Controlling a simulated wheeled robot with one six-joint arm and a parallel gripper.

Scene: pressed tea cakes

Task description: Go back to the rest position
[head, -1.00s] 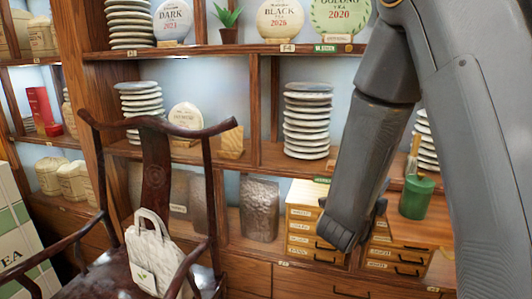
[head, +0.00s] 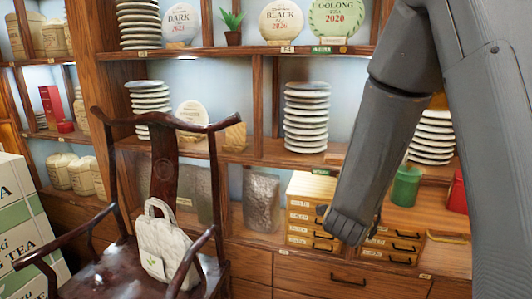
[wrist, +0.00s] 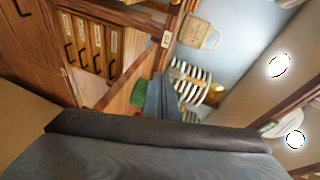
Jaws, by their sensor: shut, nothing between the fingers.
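My grey arm (head: 375,150) hangs down at the right of the head view, its end in front of the small wooden drawers (head: 308,205). My gripper's fingers are mostly hidden behind the wrist there. In the wrist view my gripper (wrist: 160,98) shows as a narrow grey shape, shut and empty, beyond a broad dark grey part of my arm. It appears apart from the shelf goods, though the exact gap is hard to tell.
A dark wooden chair (head: 163,167) with a white bag (head: 162,246) stands front left. Shelves behind hold stacked tea cakes (head: 306,118), a green canister (head: 405,186) and a red box (head: 457,192). Tea cartons (head: 22,212) stand at the left edge.

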